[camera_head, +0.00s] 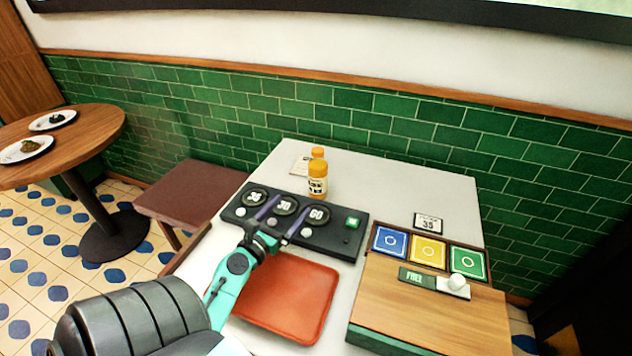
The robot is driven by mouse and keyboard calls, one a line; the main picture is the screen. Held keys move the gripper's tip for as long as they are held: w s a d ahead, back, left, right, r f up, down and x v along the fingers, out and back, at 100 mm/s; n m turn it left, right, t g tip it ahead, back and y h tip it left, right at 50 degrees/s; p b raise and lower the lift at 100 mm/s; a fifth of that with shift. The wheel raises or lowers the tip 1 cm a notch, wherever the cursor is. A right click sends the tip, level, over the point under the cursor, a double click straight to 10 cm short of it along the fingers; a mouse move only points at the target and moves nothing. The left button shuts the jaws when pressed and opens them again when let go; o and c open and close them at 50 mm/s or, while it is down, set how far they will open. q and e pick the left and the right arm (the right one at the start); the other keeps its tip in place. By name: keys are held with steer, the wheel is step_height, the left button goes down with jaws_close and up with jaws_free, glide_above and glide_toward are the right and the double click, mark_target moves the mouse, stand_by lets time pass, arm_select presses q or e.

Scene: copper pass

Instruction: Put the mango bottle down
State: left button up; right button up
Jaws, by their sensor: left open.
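My right gripper is not in view.
The black panel (335,240) has dials marked 35, 30 and 60 and a green button. A red tray (290,300) lies in front. A wooden box (440,300) with blue, yellow and green squares stands at right.

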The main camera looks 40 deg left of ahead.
arm_select(q)
steer(key=p, duration=0.3)
glide_toward(313, 180)
steer(key=w, duration=0.3)
steer(key=shift+w+a+r, duration=0.1)
steer(key=shift+a+r, duration=0.1)
steer(key=w, duration=0.2)
steer(key=w+a, duration=0.1)
steer(key=w, duration=0.5)
steer(key=shift+w+a+f, duration=0.1)
steer(key=shift+a+f, duration=0.2)
steer(key=shift+a, duration=0.05)
steer(key=shift+r, duration=0.1)
steer(key=shift+c, duration=0.9)
jaws_close()
